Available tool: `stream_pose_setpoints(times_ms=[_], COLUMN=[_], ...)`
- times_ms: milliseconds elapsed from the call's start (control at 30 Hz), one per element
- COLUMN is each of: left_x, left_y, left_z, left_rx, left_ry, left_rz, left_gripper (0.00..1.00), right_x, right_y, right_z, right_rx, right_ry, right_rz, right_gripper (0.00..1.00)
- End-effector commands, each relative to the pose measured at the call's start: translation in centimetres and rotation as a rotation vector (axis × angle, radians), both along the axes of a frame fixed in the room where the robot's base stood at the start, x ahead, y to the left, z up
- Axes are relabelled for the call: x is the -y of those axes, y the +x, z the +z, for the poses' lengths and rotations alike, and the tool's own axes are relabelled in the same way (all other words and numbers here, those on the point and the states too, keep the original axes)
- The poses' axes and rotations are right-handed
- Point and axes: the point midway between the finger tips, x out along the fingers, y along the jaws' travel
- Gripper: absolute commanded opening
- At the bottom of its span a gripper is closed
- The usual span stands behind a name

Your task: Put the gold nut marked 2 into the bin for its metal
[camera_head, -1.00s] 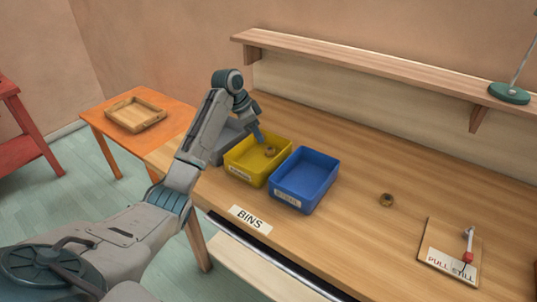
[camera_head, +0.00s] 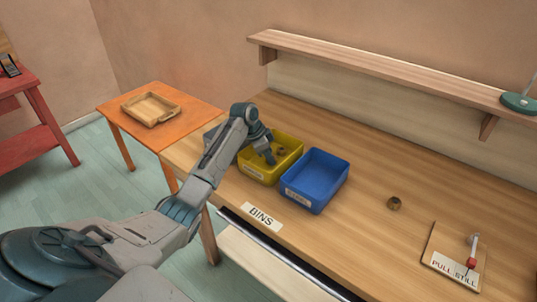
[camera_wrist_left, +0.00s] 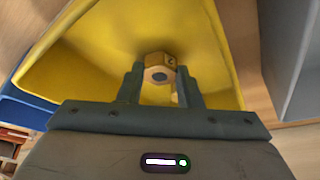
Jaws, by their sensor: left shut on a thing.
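My left gripper (camera_head: 271,160) reaches down into the yellow bin (camera_head: 257,175). In the left wrist view the gripper (camera_wrist_left: 159,74) is shut on a gold hex nut (camera_wrist_left: 157,61) with a dark hole and a small mark on one face that looks like a 2. The yellow bin's walls (camera_wrist_left: 105,35) surround it in that view. In the head view a nut (camera_head: 281,151) shows beside the fingers inside the bin; I cannot tell whether it is the held one. The blue bin (camera_head: 316,181) is empty, right of the yellow one. My right gripper is out of view.
A grey bin (camera_head: 214,131) is partly hidden behind my arm. A brownish nut (camera_head: 394,203) lies on the bench, near a PULL STILL board (camera_head: 452,262) with a lever. An orange table (camera_head: 193,117) carries a wooden tray (camera_head: 150,108). The bench's right part is mostly clear.

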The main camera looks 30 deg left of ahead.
Motion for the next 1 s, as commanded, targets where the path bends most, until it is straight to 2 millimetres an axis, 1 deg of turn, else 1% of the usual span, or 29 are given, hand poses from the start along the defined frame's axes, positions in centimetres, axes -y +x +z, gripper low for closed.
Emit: stream_pose_setpoints(times_ms=[67, 100, 167, 200, 467, 567, 667, 1000], left_x=[0.0, 0.0, 0.0, 0.0, 0.0, -0.2, -0.6, -2.5], left_y=[0.0, 0.0, 0.0, 0.0, 0.0, -0.1, -0.4, -2.5], left_z=[-0.2, -0.2, -0.2, -0.2, -0.1, 0.4, 1.6, 8.1], left_rx=[0.000, 0.000, 0.000, 0.000, 0.000, 0.002, 0.003, 0.004], left_ry=[0.000, 0.000, 0.000, 0.000, 0.000, 0.001, 0.002, 0.003], left_rz=[0.000, 0.000, 0.000, 0.000, 0.000, 0.000, 0.002, 0.001], left_gripper=[0.06, 0.38, 0.49, 0.54, 0.54, 0.54, 0.54, 0.54], right_x=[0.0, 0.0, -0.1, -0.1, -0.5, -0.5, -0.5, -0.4], right_y=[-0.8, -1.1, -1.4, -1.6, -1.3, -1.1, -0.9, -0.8], right_z=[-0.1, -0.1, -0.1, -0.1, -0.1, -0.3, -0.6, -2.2], right_rx=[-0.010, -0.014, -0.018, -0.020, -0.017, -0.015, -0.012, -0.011], right_ry=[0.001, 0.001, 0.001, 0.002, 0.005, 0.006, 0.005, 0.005], right_rz=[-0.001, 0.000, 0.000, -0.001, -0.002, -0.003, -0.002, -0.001], right_gripper=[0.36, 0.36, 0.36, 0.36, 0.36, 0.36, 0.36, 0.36])
